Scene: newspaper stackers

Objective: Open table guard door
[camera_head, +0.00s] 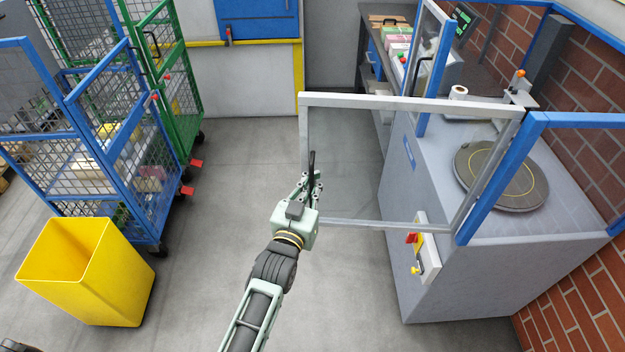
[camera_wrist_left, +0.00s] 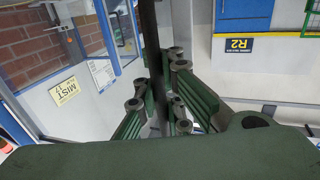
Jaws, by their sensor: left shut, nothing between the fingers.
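The table guard door (camera_head: 408,101) is a grey-framed clear panel. It stands swung out from the grey machine table (camera_head: 455,270), its free edge over the floor to the left. Its dark upright handle (camera_head: 312,160) is near that free edge. My left gripper (camera_head: 308,186) is at the handle's lower part, with the jaws shut and nothing gripped. In the left wrist view, the dark handle bar (camera_wrist_left: 154,60) runs down by the green fingers (camera_wrist_left: 165,105). The fingers hide its lower end. My right gripper is not in view.
A round turntable (camera_head: 500,176) lies on the table, beside a fixed blue guard frame (camera_head: 497,185). A yellow bin (camera_head: 85,275) and a blue mesh cart (camera_head: 150,190) stand on the left. The grey floor between cart and table is free.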

